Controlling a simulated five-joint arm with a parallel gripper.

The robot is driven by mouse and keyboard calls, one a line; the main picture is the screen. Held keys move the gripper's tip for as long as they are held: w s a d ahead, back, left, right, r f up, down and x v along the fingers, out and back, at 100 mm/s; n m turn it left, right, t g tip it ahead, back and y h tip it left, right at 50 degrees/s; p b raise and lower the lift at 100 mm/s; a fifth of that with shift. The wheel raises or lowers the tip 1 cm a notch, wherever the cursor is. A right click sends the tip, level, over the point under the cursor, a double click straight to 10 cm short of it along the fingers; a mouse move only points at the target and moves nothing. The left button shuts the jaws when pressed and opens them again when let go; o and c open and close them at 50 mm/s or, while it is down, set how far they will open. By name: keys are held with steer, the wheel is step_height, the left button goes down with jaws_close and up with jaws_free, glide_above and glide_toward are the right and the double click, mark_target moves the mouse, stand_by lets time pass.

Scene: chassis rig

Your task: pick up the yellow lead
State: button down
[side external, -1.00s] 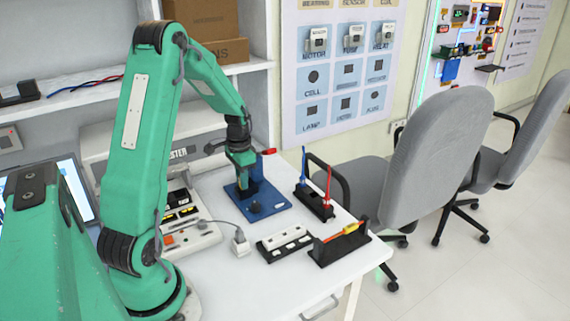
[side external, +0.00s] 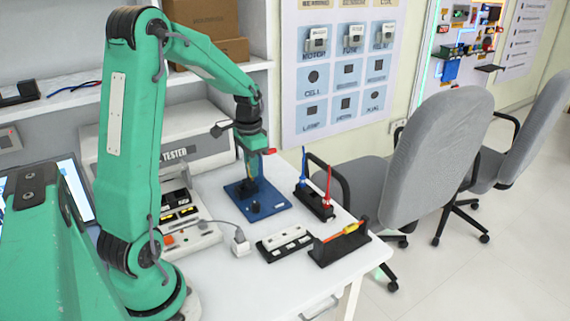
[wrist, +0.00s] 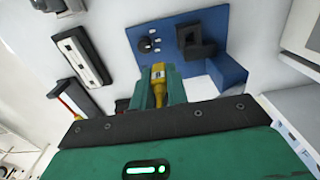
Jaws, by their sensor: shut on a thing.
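In the wrist view a yellow piece, which looks like the yellow lead (wrist: 158,74), sits between the two green fingers of my gripper (wrist: 160,84). The jaws are shut on it. The side view shows my gripper (side external: 252,168) pointing down above the rear part of the blue board (side external: 273,197). The lead cannot be made out clearly there, and its lower end is hidden. In the wrist view the fingers are below the board's knob (wrist: 150,44) and left of its blue block (wrist: 227,75).
A black rack (side external: 314,206) with upright blue and red leads stands right of the board. A white strip (side external: 285,242) and a black holder (side external: 325,253) with a red-and-yellow tool lie near the front edge. A white plug (side external: 240,242) and the tester are to the left.

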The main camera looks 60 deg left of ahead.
steer(key=d+r, duration=0.3)
steer(key=d, duration=0.3)
steer(key=shift+w+r, duration=0.35)
steer(key=shift+w, duration=0.1)
steer(key=shift+d, duration=0.1)
